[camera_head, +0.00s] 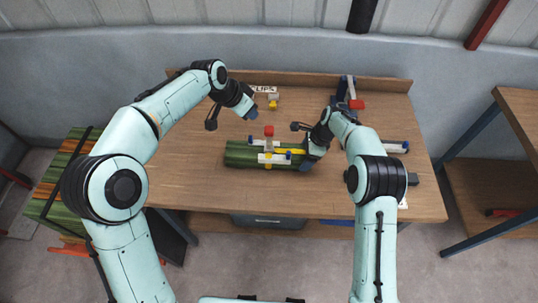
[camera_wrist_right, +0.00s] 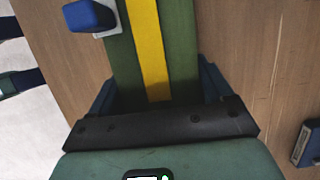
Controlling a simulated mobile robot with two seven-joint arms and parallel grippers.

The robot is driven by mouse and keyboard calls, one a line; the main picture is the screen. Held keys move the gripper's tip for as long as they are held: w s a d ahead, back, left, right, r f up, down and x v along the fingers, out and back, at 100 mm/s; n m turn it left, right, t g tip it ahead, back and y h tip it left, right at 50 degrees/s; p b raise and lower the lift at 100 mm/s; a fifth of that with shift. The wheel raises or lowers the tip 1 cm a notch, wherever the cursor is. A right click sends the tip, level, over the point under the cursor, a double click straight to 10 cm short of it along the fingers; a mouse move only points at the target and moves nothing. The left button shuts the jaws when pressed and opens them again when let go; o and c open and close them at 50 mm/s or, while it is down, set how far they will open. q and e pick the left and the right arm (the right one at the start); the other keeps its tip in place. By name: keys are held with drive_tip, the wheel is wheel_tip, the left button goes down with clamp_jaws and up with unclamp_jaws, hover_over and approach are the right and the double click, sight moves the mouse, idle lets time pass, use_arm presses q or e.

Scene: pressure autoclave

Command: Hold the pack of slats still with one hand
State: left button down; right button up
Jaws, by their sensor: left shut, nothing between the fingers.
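The pack of green slats (camera_head: 240,155) lies lengthwise on the bench, with a yellow strip along its top. A white clamp with blue ends and a red knob (camera_head: 268,146) sits across its middle. My right gripper (camera_head: 308,158) is at the pack's right end. In the right wrist view, its blue fingers (camera_wrist_right: 158,90) lie along both sides of the green slats (camera_wrist_right: 184,45) and look to be touching them, with the yellow strip between. My left gripper (camera_head: 252,114) is shut and empty, above the bench behind the pack and apart from it.
A label reading "CLIPS" (camera_head: 263,89) and a small yellow-and-white clip (camera_head: 273,101) are behind the pack. A blue stand with a red part (camera_head: 356,104) is at the back right. The wooden bench (camera_head: 190,165) is clear left of the pack.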

drive_tip(key=shift+o, duration=1.3)
drive_tip(key=v, duration=1.2)
